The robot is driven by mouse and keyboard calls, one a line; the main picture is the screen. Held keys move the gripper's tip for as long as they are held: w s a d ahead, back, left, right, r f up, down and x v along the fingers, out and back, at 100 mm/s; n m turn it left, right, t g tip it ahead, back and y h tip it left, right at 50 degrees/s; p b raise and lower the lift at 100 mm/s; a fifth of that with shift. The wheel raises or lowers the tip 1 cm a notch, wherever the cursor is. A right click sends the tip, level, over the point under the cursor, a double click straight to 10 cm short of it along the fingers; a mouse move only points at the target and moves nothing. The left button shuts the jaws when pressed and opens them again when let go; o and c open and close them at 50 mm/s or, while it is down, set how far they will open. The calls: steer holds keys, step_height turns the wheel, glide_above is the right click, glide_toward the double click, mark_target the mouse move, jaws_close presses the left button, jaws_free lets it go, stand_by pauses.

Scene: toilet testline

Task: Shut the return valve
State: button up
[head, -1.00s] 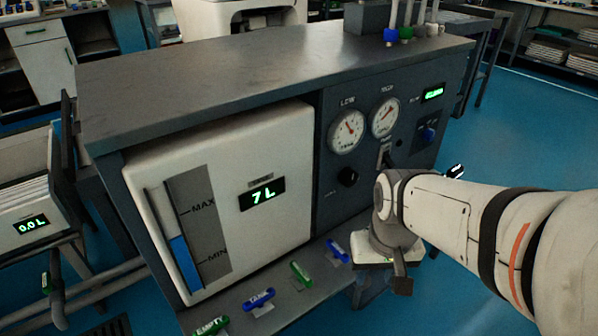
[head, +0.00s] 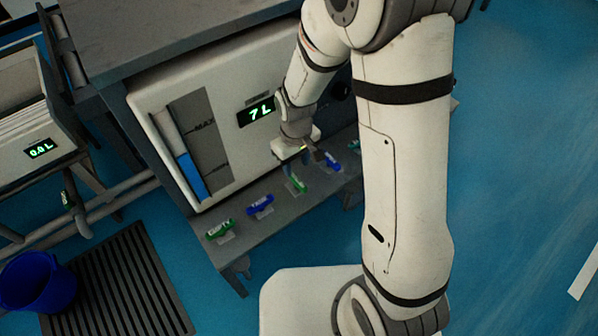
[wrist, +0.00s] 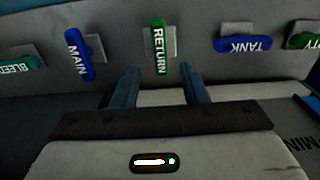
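The return valve's green handle, labelled RETURN (wrist: 159,47), stands lengthwise in the wrist view, crosswise to the shelf's long edge. It also shows in the head view (head: 298,184), in the row of handles on the low shelf. My gripper (wrist: 160,80) is open. Its two fingers point toward the RETURN handle, one on each side of its line, with the handle beyond the tips and apart from them. In the head view my gripper (head: 307,151) hangs just above and behind the handle, by the tank front.
The blue MAIN handle (wrist: 79,54) and blue TANK handle (wrist: 243,44) flank RETURN. Green BLEED (wrist: 20,64) and EMPTY (head: 220,229) handles are farther out. The white tank (head: 228,176) reads 7 L. A blue bucket (head: 38,283) stands on the floor at left.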

mark_target(297, 179)
step_height(297, 179, down, 6)
steer(key=shift+f+b, duration=0.2)
steer(key=shift+b, duration=1)
jaws_close()
steer(key=shift+d, duration=0.25)
steer(key=shift+a, duration=0.1)
